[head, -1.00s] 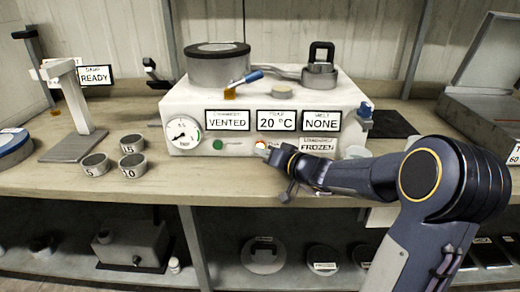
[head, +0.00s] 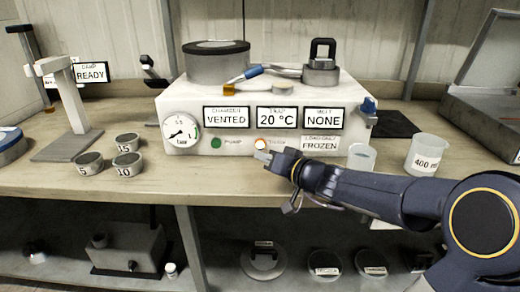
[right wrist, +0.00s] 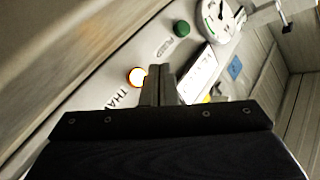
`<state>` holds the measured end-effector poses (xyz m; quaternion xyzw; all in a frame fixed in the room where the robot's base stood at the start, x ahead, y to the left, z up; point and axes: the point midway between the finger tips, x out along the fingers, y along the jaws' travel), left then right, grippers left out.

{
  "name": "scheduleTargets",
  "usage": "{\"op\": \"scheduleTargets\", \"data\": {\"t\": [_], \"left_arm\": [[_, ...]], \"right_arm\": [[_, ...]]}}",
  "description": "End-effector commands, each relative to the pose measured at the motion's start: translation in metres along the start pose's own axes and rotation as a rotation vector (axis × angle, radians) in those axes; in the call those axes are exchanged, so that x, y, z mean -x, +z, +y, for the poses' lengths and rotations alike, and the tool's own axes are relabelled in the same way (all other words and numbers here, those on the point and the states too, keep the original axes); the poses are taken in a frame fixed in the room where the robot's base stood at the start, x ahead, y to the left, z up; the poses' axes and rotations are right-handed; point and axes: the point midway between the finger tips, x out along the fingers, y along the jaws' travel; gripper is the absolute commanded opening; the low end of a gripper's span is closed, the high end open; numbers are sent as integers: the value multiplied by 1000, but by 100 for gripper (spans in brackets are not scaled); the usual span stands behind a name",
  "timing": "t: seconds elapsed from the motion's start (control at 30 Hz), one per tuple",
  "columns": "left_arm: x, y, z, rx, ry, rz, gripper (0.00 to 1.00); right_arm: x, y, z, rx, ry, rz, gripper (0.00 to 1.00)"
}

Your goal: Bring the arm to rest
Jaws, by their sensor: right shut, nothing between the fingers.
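My right gripper (head: 265,156) is at the front of the white machine (head: 190,100). Its fingertips are just below and beside a small glowing orange-white button (head: 260,144). In the right wrist view the two fingers (right wrist: 158,84) are together with nothing between them, close to the lit button (right wrist: 137,77). I cannot tell whether they touch the panel. My right forearm (head: 370,190) stretches in from the lower right, in front of the bench edge. My left gripper is not in view.
The machine reads VENTED, 20 °C, NONE and FROZEN. A green button (head: 215,143) is left of the lit one. A beaker (head: 361,158) and a 400 ml beaker (head: 427,154) stand close behind my forearm. Three small weights (head: 127,165) and a stand (head: 68,145) are left. An open case (head: 480,125) is right.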

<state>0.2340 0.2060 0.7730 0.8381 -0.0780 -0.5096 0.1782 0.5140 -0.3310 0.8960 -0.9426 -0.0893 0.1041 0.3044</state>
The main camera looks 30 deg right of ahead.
Motion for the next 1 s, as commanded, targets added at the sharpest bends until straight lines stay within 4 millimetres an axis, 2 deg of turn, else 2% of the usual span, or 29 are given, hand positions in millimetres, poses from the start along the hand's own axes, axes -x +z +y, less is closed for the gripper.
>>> {"op": "scheduleTargets", "data": {"t": [0.47, 0.57, 0.63, 0.73, 0.83, 0.9, 1.0], "left_arm": [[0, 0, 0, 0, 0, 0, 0], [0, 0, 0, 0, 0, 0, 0], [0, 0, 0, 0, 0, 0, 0], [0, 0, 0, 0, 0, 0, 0], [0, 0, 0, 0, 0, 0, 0], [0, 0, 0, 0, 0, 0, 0], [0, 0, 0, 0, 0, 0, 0]], "right_arm": [[0, 1, -1, -1, -1, -3, 0], [4, 5, -10, -2, -22, -21, 0], [12, 14, -27, -4, -59, -60, 0], [35, 42, -63, -8, -134, -168, 0], [70, 86, -97, -6, -185, -338, 0], [98, 119, -110, 0, -182, -461, 0], [133, 159, -113, 17, -128, -608, 0]]}}
